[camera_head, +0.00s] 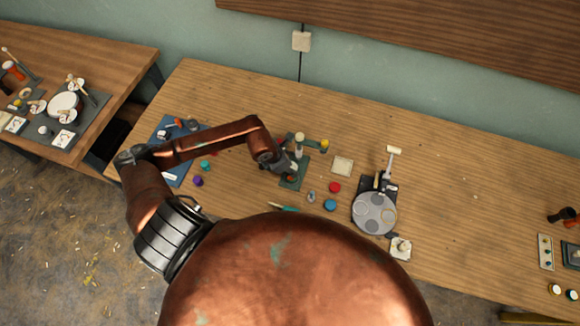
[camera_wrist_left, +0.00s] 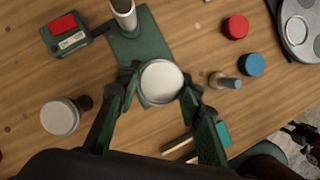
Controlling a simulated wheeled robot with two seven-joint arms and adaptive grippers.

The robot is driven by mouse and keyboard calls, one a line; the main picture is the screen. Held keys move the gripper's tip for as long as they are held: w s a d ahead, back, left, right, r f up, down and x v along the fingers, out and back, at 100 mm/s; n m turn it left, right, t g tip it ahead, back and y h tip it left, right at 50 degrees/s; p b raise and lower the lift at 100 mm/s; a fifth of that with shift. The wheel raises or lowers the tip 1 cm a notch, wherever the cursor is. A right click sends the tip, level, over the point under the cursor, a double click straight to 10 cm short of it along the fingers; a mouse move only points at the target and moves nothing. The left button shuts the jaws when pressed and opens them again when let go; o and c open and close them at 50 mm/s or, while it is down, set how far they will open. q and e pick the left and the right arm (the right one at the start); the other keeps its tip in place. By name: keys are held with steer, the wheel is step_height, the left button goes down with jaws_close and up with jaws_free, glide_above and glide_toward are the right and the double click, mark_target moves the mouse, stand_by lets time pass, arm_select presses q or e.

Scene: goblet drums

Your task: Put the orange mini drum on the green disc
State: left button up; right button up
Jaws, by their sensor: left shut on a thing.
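My left gripper (camera_head: 287,175) is over the dark green stand plate near the middle of the table. In the left wrist view its fingers (camera_wrist_left: 160,88) are shut on a small drum with a round white top (camera_wrist_left: 161,80). The drum's side is mostly hidden there; in the head view a small orange patch (camera_head: 291,178) shows at the fingertips. The drum appears over the plate's near end; I cannot tell whether it touches. My right gripper is out of view.
The dark green stand plate (camera_wrist_left: 130,47) bears an upright pale-topped post (camera_wrist_left: 124,12). Red (camera_wrist_left: 235,27) and blue (camera_wrist_left: 250,65) round pieces and a small peg (camera_wrist_left: 224,81) are to the right. A white-topped piece (camera_wrist_left: 60,117) is left. A grey round device (camera_head: 374,213) stands farther right.

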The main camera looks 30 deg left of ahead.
arm_select(q)
steer(key=shift+f, duration=0.15)
steer(key=o, duration=1.1)
steer(key=shift+o, duration=0.2)
steer(key=b+v, duration=0.1)
steer(key=v, duration=1.1)
steer(key=shift+s, duration=0.1)
